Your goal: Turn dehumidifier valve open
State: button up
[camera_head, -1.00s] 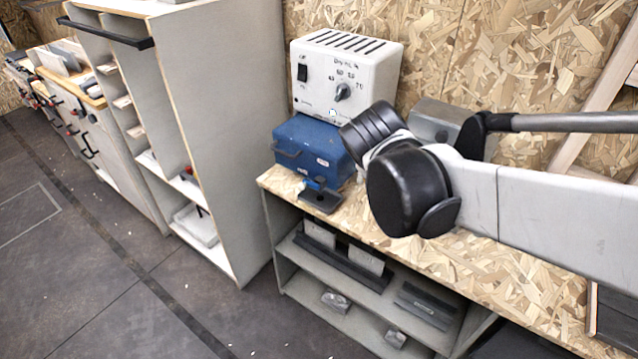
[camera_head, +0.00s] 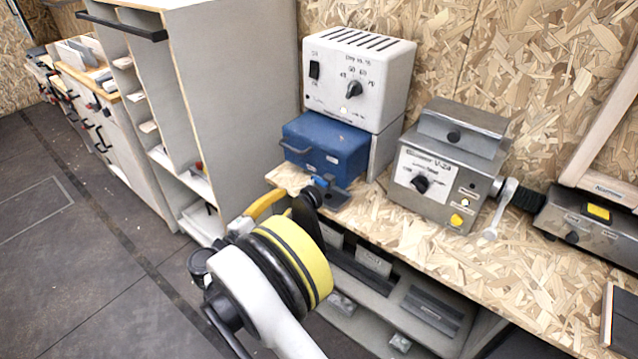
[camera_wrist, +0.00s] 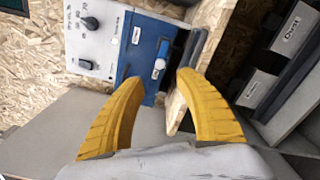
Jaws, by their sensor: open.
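The dehumidifier is a white box (camera_head: 357,75) with top vents, a switch and a dial, above a blue tank (camera_head: 325,145). A small blue valve handle (camera_head: 321,181) sits low at the tank's front, over a dark tray (camera_head: 338,197). In the wrist view the valve handle (camera_wrist: 160,62) is just beyond the fingertips, roughly centred between them. My gripper (camera_wrist: 160,82) has its yellow fingers spread, with nothing between them. In the head view one yellow finger (camera_head: 268,204) points toward the tank; my wrist hides much of the gripper.
A grey metal device (camera_head: 447,170) with a lever stands to the right on the chipboard bench (camera_head: 430,240). Another device (camera_head: 592,225) is farther right. Shelves below hold dark and grey blocks. A tall grey cabinet (camera_head: 235,90) stands left; the floor in front is clear.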

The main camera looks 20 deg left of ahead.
aim_at(309, 184)
jog(key=b+x, duration=0.3)
jog(key=x, duration=0.6)
jog(key=shift+w+d+f, duration=0.1)
jog(key=shift+w+d, duration=0.05)
jog(key=shift+w, duration=0.2)
jog(key=shift+w+d, duration=0.15)
jog(key=shift+w, duration=0.3)
jog(key=shift+c, duration=0.2)
